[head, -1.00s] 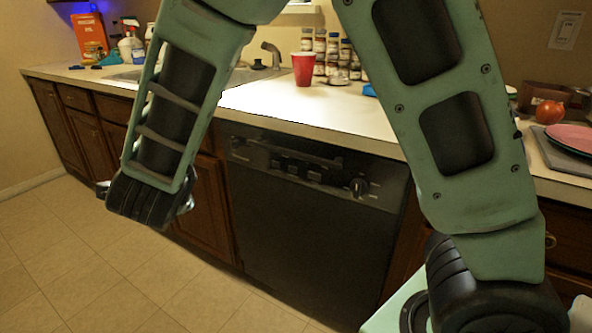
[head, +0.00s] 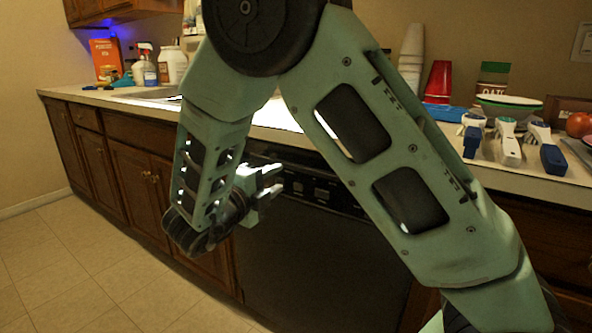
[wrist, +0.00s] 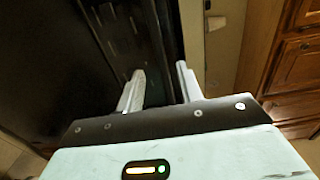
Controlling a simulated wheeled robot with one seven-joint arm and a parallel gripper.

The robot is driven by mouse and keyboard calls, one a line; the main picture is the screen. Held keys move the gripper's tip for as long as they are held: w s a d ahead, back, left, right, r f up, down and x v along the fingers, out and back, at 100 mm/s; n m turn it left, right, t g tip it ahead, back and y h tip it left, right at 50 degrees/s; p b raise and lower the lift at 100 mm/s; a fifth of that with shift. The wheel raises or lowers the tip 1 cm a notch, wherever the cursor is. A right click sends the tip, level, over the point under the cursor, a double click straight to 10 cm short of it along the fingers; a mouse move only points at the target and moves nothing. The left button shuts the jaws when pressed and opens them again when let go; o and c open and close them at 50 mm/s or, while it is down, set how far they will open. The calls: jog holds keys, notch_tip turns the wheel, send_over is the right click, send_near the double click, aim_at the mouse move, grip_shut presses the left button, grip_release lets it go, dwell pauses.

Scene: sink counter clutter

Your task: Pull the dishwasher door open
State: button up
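The dishwasher door (head: 310,255) is a black front under the counter in the head view, upright and flush with the cabinets, so it looks shut. Its control strip (head: 315,190) runs along the top, partly behind my arm. My gripper (head: 274,183) is in front of the strip's left part. In the wrist view the dark door (wrist: 50,60) fills the left side. My gripper's pale fingers (wrist: 160,84) stand apart, with a dark edge of the dishwasher between or just beyond them. I cannot tell whether they touch it.
Wooden cabinets (head: 125,170) stand left of the dishwasher. The countertop (head: 520,183) above holds a red cup (head: 437,82), white cups, bowls and several blue-and-white items at right. Tiled floor (head: 65,255) is clear at front left.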

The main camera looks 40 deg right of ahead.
aim_at(294, 168)
jog(key=x, duration=0.9)
jog(key=shift+d+b, duration=0.1)
jog(key=shift+b, duration=0.3)
jog(key=shift+c, duration=0.3)
jog(key=shift+f, duration=0.1)
grip_shut()
